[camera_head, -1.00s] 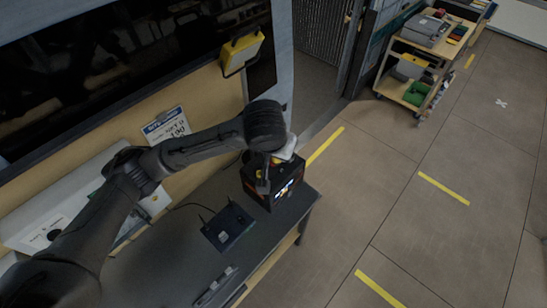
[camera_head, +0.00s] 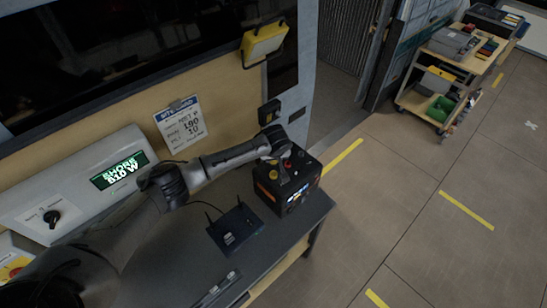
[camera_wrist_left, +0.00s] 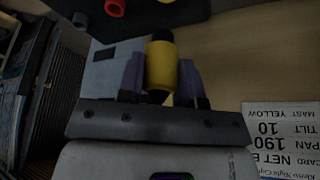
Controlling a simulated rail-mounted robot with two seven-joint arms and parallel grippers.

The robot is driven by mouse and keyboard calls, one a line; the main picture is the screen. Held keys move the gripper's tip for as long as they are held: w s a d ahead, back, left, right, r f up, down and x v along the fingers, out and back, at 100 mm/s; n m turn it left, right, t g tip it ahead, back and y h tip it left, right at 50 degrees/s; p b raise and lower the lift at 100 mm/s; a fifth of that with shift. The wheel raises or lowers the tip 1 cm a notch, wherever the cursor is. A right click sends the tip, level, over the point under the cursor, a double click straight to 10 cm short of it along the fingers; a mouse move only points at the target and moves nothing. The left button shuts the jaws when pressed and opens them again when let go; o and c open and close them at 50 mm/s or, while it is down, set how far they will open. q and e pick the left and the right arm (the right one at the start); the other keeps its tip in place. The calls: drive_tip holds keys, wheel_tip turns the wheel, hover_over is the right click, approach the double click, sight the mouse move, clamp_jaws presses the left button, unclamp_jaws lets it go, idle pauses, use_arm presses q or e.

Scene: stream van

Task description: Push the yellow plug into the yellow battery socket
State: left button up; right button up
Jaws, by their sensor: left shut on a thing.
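In the left wrist view my left gripper (camera_wrist_left: 162,72) is shut on the yellow plug (camera_wrist_left: 162,60), a short cylinder with dark ends. The black battery box (camera_wrist_left: 190,12) is at that view's top edge, with a red socket (camera_wrist_left: 115,7) and a sliver of a yellow socket (camera_wrist_left: 166,1). The plug appears apart from the box, near the yellow socket's line. In the head view the battery (camera_head: 283,190) stands at the bench's far end, with red and yellow parts on top. My left gripper (camera_head: 277,162) is over its back edge; its fingers are unclear there. My right gripper is not in view.
A small black device with antennas (camera_head: 234,228) stands on the dark bench (camera_head: 190,268), left of the battery. A wall panel with a green display (camera_head: 119,171), a paper sign (camera_head: 179,124) and a yellow lamp (camera_head: 264,42) are behind.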

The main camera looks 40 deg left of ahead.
sight(274, 164)
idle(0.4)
use_arm(q)
drive_tip(key=shift+d+r+p, duration=0.1)
drive_tip(key=shift+p, duration=0.5)
drive_tip(key=shift+f+b, duration=1.05)
drive_tip(key=shift+f, duration=1.45)
drive_tip(key=shift+f, duration=0.3)
drive_tip(key=shift+f+b, duration=0.45)
drive_tip(key=shift+f, duration=0.65)
drive_tip(key=o, duration=1.1)
drive_tip(key=shift+r, duration=0.15)
drive_tip(key=v, duration=1.3)
drive_tip(key=shift+s+r, duration=0.2)
drive_tip(key=shift+r, duration=0.1)
